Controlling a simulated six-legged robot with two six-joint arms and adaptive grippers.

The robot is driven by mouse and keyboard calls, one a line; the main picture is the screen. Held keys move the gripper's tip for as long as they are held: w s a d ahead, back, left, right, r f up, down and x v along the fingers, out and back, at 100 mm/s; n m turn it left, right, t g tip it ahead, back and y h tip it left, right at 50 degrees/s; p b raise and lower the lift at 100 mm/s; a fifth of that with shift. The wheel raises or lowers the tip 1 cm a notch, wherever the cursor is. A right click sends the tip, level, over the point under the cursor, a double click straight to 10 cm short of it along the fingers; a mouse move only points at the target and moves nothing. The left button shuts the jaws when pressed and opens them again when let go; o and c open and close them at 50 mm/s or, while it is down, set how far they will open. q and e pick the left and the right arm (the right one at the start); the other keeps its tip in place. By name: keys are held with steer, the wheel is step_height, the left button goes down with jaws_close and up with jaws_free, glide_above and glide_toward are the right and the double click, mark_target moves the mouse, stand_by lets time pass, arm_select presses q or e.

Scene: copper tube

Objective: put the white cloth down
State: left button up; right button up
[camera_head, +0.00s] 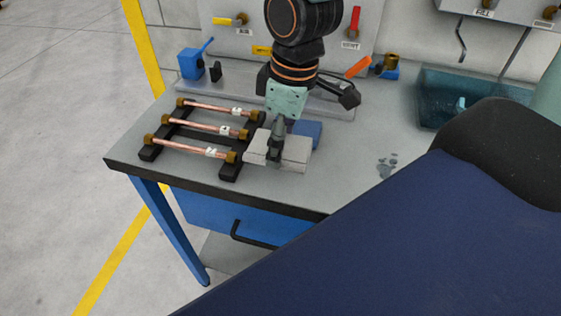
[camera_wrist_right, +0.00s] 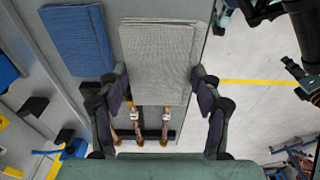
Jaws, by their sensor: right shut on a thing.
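The white cloth (camera_head: 293,152) is a flat, light grey-white folded pad at the right end of the tube rack (camera_head: 229,171) in the head view. My right gripper (camera_head: 274,152) reaches down onto it from above and is shut on it. In the right wrist view the cloth (camera_wrist_right: 157,55) lies between the two fingers of my right gripper (camera_wrist_right: 158,80). I cannot tell whether its underside touches the bench. A blue cloth (camera_head: 307,132) lies just behind it, and shows at upper left in the wrist view (camera_wrist_right: 78,40).
Several copper tubes (camera_head: 189,149) with brass ends lie across the black rack at the left of the grey bench (camera_head: 330,182). A blue vise (camera_head: 190,64) stands behind. A teal water tank (camera_head: 440,92) is at back right.

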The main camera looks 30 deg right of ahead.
mark_target(284, 171)
steer(key=shift+f, duration=0.65)
steer(key=shift+d+f, duration=0.25)
steer(key=f, duration=0.1)
steer(key=f+b, duration=0.1)
steer(key=f, duration=0.1)
steer(key=shift+s, duration=0.25)
steer(key=shift+w+a+f, duration=0.1)
steer(key=shift+w+f, duration=0.05)
steer(key=shift+f, duration=0.05)
steer(key=shift+w, duration=0.25)
steer(key=shift+s+d+f, duration=0.15)
steer(key=shift+s+d, duration=0.05)
steer(key=shift+d, duration=0.05)
steer(key=o, duration=0.7)
steer(key=shift+s, duration=0.1)
steer(key=shift+c, duration=0.2)
steer(key=shift+o, duration=0.9)
steer(key=shift+a, duration=0.1)
steer(key=shift+o, duration=0.9)
steer(key=shift+w+a, duration=0.15)
steer(key=shift+w, duration=0.05)
steer(key=shift+s+d, duration=0.1)
steer(key=shift+d, duration=0.1)
